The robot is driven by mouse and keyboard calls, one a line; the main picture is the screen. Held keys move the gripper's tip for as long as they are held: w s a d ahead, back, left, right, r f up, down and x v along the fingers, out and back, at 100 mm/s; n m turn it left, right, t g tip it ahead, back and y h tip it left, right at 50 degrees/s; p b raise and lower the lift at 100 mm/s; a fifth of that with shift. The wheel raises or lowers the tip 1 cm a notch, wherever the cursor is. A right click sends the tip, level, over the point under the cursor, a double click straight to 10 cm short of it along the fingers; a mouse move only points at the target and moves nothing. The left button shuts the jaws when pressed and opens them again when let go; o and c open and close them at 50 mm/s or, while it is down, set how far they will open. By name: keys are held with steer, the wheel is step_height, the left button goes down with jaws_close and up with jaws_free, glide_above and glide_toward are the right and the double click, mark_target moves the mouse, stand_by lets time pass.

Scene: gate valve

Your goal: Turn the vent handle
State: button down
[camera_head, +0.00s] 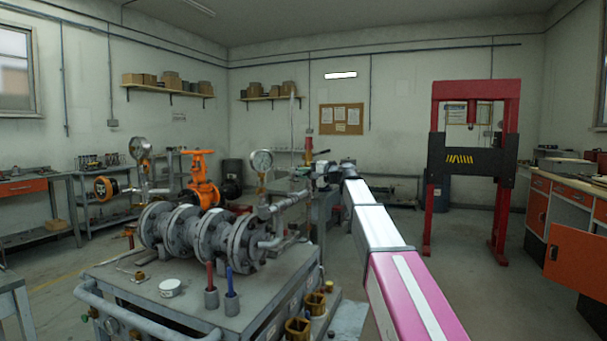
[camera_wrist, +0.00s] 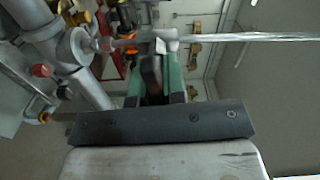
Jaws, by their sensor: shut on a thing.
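The grey pipe assembly with flanges (camera_head: 190,232) stands on the metal cart in the head view. A thin branch pipe (camera_head: 287,203) rises at its right end, close to my gripper (camera_head: 322,170). In the wrist view the branch pipe's round fitting (camera_wrist: 80,46) is at upper left. A narrow stem (camera_wrist: 125,42) runs from it to a pale block (camera_wrist: 165,46) at the tip of my gripper (camera_wrist: 158,60). My gripper is shut on the vent handle there; the handle is small and mostly hidden by the dark fingers.
A pale thin streak (camera_wrist: 250,38) extends from the block; I cannot tell whether it is a rod or a jet. A pressure gauge (camera_head: 261,161) stands left of my gripper. The orange handwheel valve (camera_head: 203,180) is farther left. A red press (camera_head: 475,150) stands right, beyond open floor.

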steer(key=shift+f+m, duration=0.1)
steer(key=shift+m, duration=0.5)
steer(key=c, duration=1.2)
jaws_free()
steer(key=v, duration=1)
steer(key=shift+s+d, duration=0.15)
steer(key=shift+d, duration=0.25)
